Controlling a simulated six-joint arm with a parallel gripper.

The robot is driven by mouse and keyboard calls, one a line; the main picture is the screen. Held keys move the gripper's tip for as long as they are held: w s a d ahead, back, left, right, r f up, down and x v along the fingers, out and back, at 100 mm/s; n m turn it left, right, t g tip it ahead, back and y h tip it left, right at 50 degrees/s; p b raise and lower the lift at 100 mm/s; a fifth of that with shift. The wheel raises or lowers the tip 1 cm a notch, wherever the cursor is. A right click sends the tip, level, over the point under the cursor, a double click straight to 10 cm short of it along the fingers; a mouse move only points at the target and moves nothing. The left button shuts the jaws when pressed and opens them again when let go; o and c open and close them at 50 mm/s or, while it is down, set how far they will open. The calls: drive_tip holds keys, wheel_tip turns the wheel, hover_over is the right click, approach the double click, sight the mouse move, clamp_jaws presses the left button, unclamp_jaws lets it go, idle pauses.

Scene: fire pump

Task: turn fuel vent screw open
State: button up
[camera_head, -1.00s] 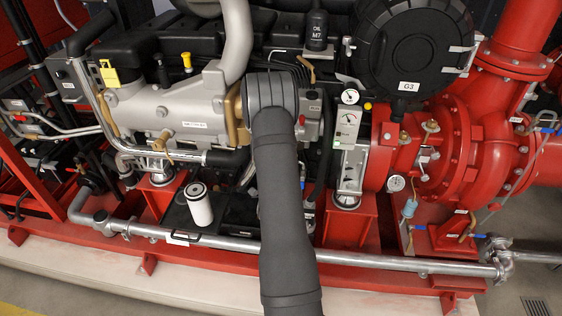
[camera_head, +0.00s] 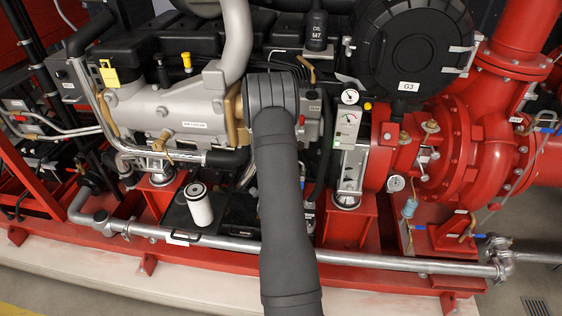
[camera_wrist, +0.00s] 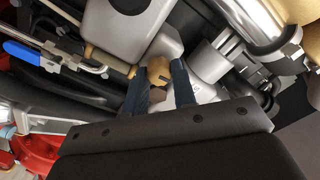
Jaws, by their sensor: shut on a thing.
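In the wrist view my gripper (camera_wrist: 160,88) has its two dark fingers on either side of a small brass-coloured screw-like part (camera_wrist: 159,70), which I take to be the fuel vent screw. The fingers are shut on it. The part sits against a light grey housing (camera_wrist: 128,22). The fingers partly cover it, so its turn angle is hard to tell. In the head view my dark grey arm reaches up the middle of the picture to the engine and hides the screw and the gripper.
In the wrist view a blue-handled lever (camera_wrist: 22,52) lies at the left and a shiny pipe (camera_wrist: 258,22) at the upper right. In the head view a white filter canister (camera_head: 199,206) stands left of my arm, and a gauge panel (camera_head: 346,125) stands to its right.

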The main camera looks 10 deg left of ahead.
drive_tip(key=n, duration=2.3)
drive_tip(key=shift+f, duration=0.1)
drive_tip(key=shift+n, duration=0.3)
idle(0.3)
drive_tip(key=o, duration=1)
drive_tip(key=shift+a, duration=0.1)
drive_tip(key=s, duration=1.7)
drive_tip(key=shift+s, duration=0.25)
